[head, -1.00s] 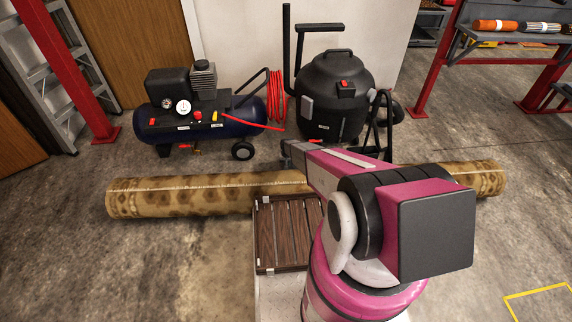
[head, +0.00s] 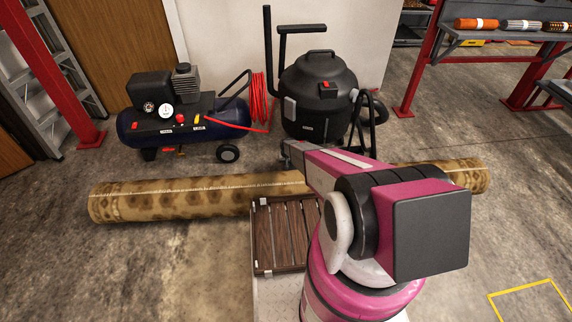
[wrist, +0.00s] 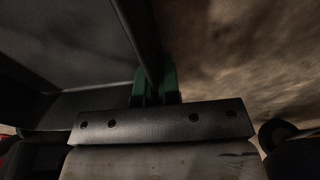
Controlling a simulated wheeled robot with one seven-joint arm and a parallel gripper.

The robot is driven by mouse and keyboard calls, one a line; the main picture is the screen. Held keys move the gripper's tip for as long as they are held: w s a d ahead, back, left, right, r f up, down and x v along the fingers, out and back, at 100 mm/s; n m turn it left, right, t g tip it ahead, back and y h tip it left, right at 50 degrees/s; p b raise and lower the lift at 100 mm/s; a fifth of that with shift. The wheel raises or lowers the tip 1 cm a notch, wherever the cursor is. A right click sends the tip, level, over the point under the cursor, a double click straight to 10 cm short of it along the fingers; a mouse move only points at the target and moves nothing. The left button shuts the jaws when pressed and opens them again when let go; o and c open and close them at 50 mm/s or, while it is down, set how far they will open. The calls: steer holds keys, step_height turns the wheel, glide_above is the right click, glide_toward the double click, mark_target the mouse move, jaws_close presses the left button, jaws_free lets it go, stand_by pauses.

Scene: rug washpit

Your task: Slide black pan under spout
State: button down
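In the wrist view, a dark grey panel with a raised edge, seemingly the black pan (wrist: 60,45), fills the upper left. Its edge runs down between the green fingertips of my gripper (wrist: 155,84), which look closed on it. The picture is dark and the far end of the pan is out of frame. In the head view my arm hides the gripper and the pan. I cannot make out a spout for certain; a small yellow and red fitting (head: 182,150) hangs under the blue air compressor (head: 185,125).
A rolled patterned rug (head: 190,198) lies across the floor in front of me. Behind it stand the compressor and a black shop vacuum (head: 318,98), with a red hose coil (head: 261,102) between them. A slatted wooden deck (head: 263,240) is beside my arm. Floor at left is clear.

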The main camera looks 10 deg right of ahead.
steer(key=c, duration=1.2)
jaws_free()
steer(key=shift+c, duration=0.2)
steer(key=shift+r, duration=0.1)
steer(key=r, duration=0.3)
steer(key=s+r, duration=0.1)
steer(key=r, duration=0.6)
steer(key=shift+s+r, duration=0.15)
steer(key=shift+r, duration=0.15)
steer(key=s+d+r, duration=0.2)
steer(key=s+r, duration=1.6)
steer(key=r, duration=0.2)
steer(key=s+d+r+g, duration=0.1)
steer(key=s+d+r, duration=0.2)
steer(key=s+r, duration=1.5)
step_height(320, 180, up, 3)
steer(key=shift+r, duration=0.1)
